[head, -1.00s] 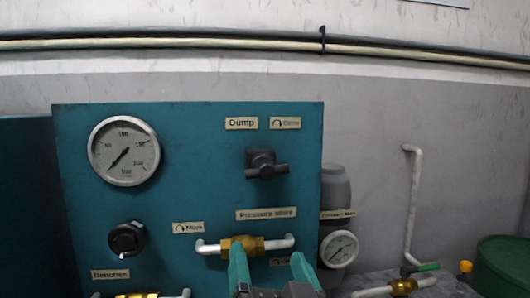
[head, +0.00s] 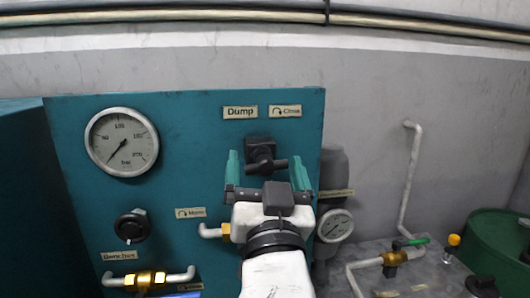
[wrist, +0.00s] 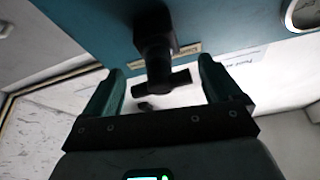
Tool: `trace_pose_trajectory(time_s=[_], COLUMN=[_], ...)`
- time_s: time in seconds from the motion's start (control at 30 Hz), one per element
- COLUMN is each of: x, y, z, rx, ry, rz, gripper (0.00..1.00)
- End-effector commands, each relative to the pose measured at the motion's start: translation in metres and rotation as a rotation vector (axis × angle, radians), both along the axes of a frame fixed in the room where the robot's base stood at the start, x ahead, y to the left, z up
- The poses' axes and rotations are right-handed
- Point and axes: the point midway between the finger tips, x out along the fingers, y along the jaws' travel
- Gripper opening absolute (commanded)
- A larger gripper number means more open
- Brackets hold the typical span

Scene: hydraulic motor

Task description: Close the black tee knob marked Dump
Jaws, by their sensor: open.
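The black tee knob (head: 264,156) sits on the teal panel under the Dump label (head: 240,112) and a Close label with a curved arrow (head: 285,111). Its crossbar lies nearly level, slightly tilted in the head view. My gripper (head: 268,172) is open, with one green finger on each side of the knob. In the wrist view the knob (wrist: 158,70) stands between the spread fingers of my gripper (wrist: 160,88). The fingers appear apart from the crossbar. My wrist hides the panel below the knob.
A pressure gauge (head: 121,142) and a round black knob (head: 131,227) are on the panel's left. Brass valves and white pipes (head: 147,279) run below. A smaller gauge (head: 334,226) stands right of the panel. A green drum (head: 497,240) is at far right.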

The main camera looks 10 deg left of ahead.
Motion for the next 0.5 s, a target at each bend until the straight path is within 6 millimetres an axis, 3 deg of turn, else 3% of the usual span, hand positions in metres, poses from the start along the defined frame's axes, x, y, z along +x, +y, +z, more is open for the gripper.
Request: trace_pose_trajectory(time_s=[0.17, 0.5], x=[0.012, 0.0134], y=[0.0022, 0.0026], z=[0.0051, 0.0052], rx=[0.0, 0.001], ry=[0.001, 0.0], rz=[-0.001, 0.0], gripper=[0.91, 0.89])
